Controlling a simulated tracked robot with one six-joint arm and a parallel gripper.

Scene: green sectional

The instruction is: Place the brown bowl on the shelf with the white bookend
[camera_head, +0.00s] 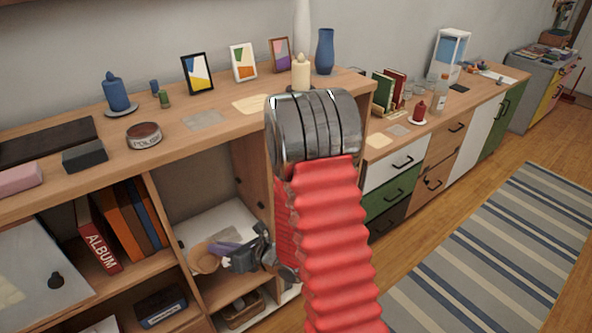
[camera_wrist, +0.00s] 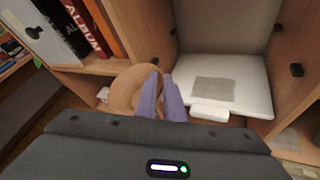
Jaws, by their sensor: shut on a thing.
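The brown bowl (camera_head: 204,260) is held by its rim in my gripper (camera_head: 222,247), in front of the open cabinet compartment. In the wrist view the bowl (camera_wrist: 124,92) is left of the purple fingers (camera_wrist: 160,90), which are closed on its near right edge. The bowl looks tilted. Behind it, a shelf bears a flat white board (camera_wrist: 250,82) with a grey patch and a small white block (camera_wrist: 210,112) at its front edge. I cannot tell whether either white piece is the bookend. My arm hides part of the compartment's right side in the head view.
A divider and a red album (camera_head: 97,233) with several books stand left of the compartment. A basket (camera_head: 243,309) sits on the shelf below. The cabinet top holds a blue candle (camera_head: 116,93), a tin (camera_head: 144,134) and picture frames. Striped rug (camera_head: 500,265) lies right.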

